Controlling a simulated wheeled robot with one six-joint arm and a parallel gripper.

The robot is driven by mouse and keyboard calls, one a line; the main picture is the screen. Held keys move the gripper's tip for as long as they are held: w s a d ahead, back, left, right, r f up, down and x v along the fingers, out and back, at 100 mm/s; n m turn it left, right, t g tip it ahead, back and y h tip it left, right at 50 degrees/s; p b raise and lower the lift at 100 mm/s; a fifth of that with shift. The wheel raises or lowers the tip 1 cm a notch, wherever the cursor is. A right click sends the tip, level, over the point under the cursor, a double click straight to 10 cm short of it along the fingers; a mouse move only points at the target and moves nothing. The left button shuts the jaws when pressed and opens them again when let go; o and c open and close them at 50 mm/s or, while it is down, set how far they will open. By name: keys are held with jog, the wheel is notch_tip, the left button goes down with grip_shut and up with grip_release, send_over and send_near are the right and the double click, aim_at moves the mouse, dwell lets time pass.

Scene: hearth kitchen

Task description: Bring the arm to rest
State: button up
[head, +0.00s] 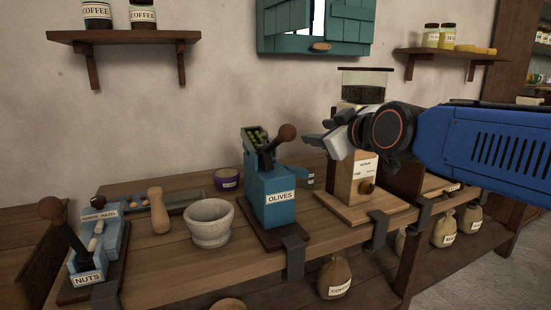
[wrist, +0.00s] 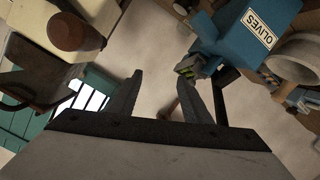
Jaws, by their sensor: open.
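My gripper (head: 322,141) is in the air above the wooden counter, at the end of my blue arm, which comes in from the right. It points left, beside the blue olives machine and in front of the coffee grinder's upper part. In the wrist view its two dark fingers (wrist: 160,92) stand apart with nothing between them. The blue olives machine (head: 270,200) stands upright on the counter, with green olives in its top and a brown-knobbed lever. It also shows at the upper right of the wrist view (wrist: 240,35). My arm hides part of the coffee grinder (head: 349,182).
A stone mortar (head: 209,224), a wooden pestle (head: 159,210) and a blue nuts machine (head: 88,262) stand on the counter (head: 160,262) at left. Wall shelves (head: 125,36) and a teal shutter (head: 290,28) are behind. Sacks (head: 334,279) sit on the lower shelf.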

jog(key=s+d+f+m+g+h, duration=0.2)
jog(key=s+d+f, duration=0.4)
jog(key=s+f, duration=0.3)
jog(key=s+d+f+m+g+h, duration=0.1)
jog(key=s+d+f+m+g, duration=0.3)
jog(key=s+f, duration=0.5)
jog(key=s+d+f+m+g+h, duration=0.2)
jog(key=s+d+f, duration=0.6)
jog(key=f, duration=0.6)
jog(key=shift+s+m+g+h, duration=0.3)
jog(key=shift+s+m+g, duration=0.2)
jog(key=shift+m+g, duration=0.3)
jog(key=shift+r, duration=0.1)
